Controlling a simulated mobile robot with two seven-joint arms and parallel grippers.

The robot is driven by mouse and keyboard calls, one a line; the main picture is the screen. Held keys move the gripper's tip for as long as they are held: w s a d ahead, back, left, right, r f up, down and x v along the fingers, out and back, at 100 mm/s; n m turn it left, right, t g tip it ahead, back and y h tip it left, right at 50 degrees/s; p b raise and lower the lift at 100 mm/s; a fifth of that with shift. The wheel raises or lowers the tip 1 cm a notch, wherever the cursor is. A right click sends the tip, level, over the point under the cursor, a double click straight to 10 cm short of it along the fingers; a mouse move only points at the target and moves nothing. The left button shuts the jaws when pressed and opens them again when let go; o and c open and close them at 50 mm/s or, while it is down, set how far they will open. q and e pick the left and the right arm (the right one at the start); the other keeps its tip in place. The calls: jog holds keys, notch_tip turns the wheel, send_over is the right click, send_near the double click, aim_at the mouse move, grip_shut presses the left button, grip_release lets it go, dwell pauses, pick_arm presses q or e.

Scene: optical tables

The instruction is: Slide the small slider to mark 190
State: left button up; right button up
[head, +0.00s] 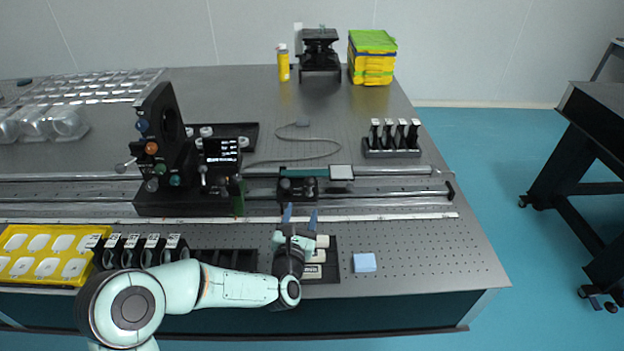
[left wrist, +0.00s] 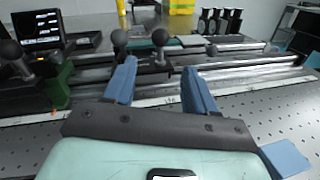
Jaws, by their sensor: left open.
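The small slider (head: 297,187) is a dark carriage with knobs, sitting on the metal rails (head: 390,192) right of the large black slider (head: 185,200). In the left wrist view its black knobs (left wrist: 160,38) stand just beyond my fingers. A white scale strip (head: 400,216) runs along the front of the rails; its marks are too small to read surely. My left gripper (head: 300,211) is open, its blue fingers pointing at the small slider from the front. My right gripper is not in view.
A small screen (head: 222,151) stands by the large slider. A dark tray with pale blocks (head: 320,272) lies beneath my left wrist, with a light blue block (head: 364,262) to its right. A yellow tray (head: 40,255) is at the left. The table's front right is clear.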

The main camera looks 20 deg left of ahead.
aim_at(309, 186)
pick_arm(q)
jog(key=w, duration=0.4)
jog(key=w+p, duration=0.1)
jog(key=w, duration=0.3)
jog(key=w+a+p, duration=0.1)
jog(key=w, duration=0.3)
jog(key=shift+w+r, duration=0.2)
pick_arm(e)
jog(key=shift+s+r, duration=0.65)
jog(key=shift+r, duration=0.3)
pick_arm(q)
grip_shut()
